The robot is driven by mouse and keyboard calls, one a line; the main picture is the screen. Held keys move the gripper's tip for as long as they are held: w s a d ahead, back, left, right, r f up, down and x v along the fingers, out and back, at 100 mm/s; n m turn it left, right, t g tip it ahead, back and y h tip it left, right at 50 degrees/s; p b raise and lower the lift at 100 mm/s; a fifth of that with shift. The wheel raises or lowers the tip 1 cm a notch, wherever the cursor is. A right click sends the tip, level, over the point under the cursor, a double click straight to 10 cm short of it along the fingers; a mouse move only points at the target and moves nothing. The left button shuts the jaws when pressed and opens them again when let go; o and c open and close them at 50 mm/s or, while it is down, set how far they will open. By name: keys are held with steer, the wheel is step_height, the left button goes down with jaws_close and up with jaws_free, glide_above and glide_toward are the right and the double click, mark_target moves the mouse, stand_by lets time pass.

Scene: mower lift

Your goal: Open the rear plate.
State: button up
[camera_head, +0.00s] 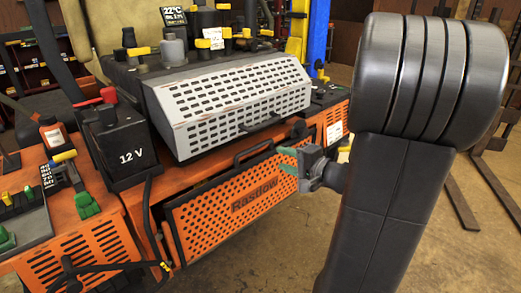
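The rear plate (225,207) is an orange perforated panel with dark lettering, low on the back of the orange mower. It has a dark frame, and a black bar handle (253,151) shows at its top edge. Whether the plate is fully closed or slightly ajar I cannot tell. My gripper (288,160) is by the plate's upper right part, to the right of the handle. Its two green-tipped fingers point left and look apart, with nothing seen between them. Whether a fingertip touches the plate is unclear. My arm hides what lies behind it on the right.
A white slotted cover (235,100) sits above the plate. A black 12 V battery box (122,145) with a red cap and a cable (150,215) are at the left. An orange control console (65,235) is at the lower left. Floor (275,255) below the plate is clear.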

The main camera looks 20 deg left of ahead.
steer(key=p+x, duration=0.2)
steer(key=x, duration=0.9)
steer(key=shift+w+a+f, duration=0.1)
steer(key=shift+a+f, duration=0.05)
steer(key=shift+a, duration=0.05)
jaws_close()
